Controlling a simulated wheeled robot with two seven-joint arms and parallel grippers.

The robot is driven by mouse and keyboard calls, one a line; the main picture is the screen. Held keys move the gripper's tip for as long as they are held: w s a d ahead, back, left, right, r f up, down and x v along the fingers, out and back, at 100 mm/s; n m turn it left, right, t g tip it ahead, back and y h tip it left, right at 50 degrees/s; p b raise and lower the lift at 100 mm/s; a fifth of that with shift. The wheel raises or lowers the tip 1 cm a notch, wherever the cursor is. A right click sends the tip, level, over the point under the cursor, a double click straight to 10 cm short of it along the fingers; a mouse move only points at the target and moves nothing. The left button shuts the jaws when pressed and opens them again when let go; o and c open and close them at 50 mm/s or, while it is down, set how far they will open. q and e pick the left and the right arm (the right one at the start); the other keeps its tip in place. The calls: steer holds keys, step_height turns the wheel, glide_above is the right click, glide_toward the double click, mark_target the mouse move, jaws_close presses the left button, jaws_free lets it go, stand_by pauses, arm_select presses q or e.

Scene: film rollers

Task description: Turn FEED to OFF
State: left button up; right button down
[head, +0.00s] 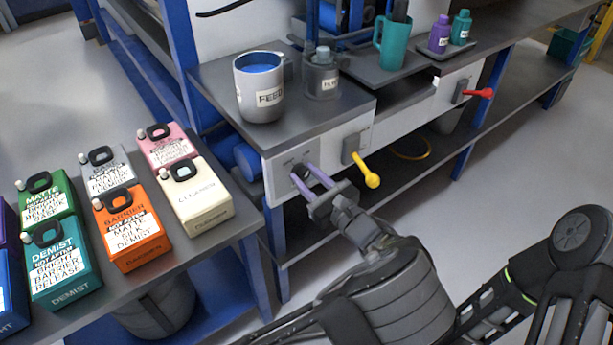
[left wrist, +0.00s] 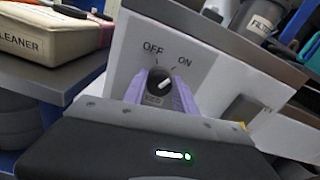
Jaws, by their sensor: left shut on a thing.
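The FEED knob (left wrist: 158,82) is a round black dial on the white front panel (left wrist: 125,75), with OFF and ON printed above it. Its white pointer line slants up and right, toward ON. The lettering below the knob is partly hidden by my gripper. My left gripper (left wrist: 160,90) has its two lilac fingers on either side of the knob, shut on it. In the head view my left gripper (head: 309,178) reaches the panel's left part from below right, and its fingers cover much of the knob. My right gripper is not in view.
A yellow-handled lever (head: 370,180) sticks out just right of the knob; a red one (head: 480,93) is farther right. A FEED cup (head: 259,90) and a grey bottle (head: 322,75) stand above. Labelled cartons, including a cream CLEANER one (head: 195,195), stand on the left bench.

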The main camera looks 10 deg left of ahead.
arm_select(q)
steer(key=shift+n, duration=0.5)
jaws_close()
steer(key=n+b, duration=0.1)
steer(key=n, duration=0.1)
steer(key=shift+f+n, duration=0.15)
steer(key=shift+n, duration=0.15)
steer(key=n+b, duration=0.1)
steer(key=n, duration=0.1)
steer(key=shift+s+n, duration=0.1)
steer(key=shift+n, duration=0.2)
steer(key=n+b, duration=0.3)
steer(key=n, duration=0.2)
steer(key=shift+n, duration=0.4)
steer(key=o, duration=1.2)
jaws_free()
steer(key=shift+a, duration=0.1)
